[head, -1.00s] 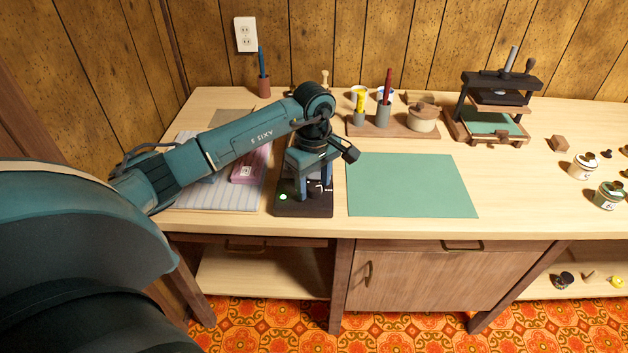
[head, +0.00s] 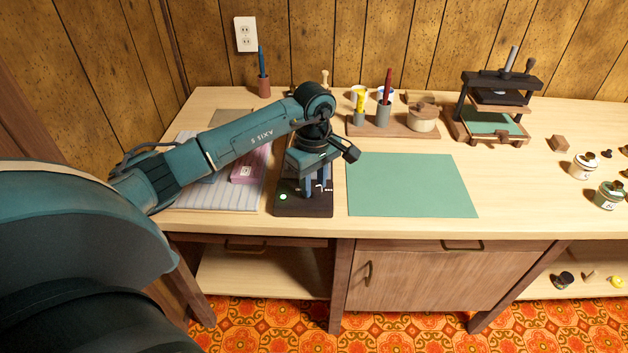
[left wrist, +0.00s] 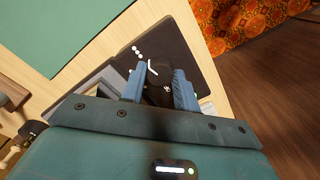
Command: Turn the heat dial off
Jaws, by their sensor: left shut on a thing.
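The dark heat unit (head: 289,209) lies flat on the bench left of the green mat, with a green light lit at its left. The heat dial (left wrist: 160,92) is a dark round knob on it, with a white mark beside it in the left wrist view. My left gripper (head: 315,188) points down over the unit, its blue fingers around the dial. It also shows in the left wrist view (left wrist: 160,88), shut on the dial. The fingers hide most of the dial in the head view. My right gripper is not in view.
The green mat (head: 410,185) lies bare to the right. A striped cloth with a pink box (head: 249,167) is on the left. A wooden tray (head: 390,128) with cups stands behind, a small press (head: 495,105) at the back right. Jars (head: 584,166) stand far right.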

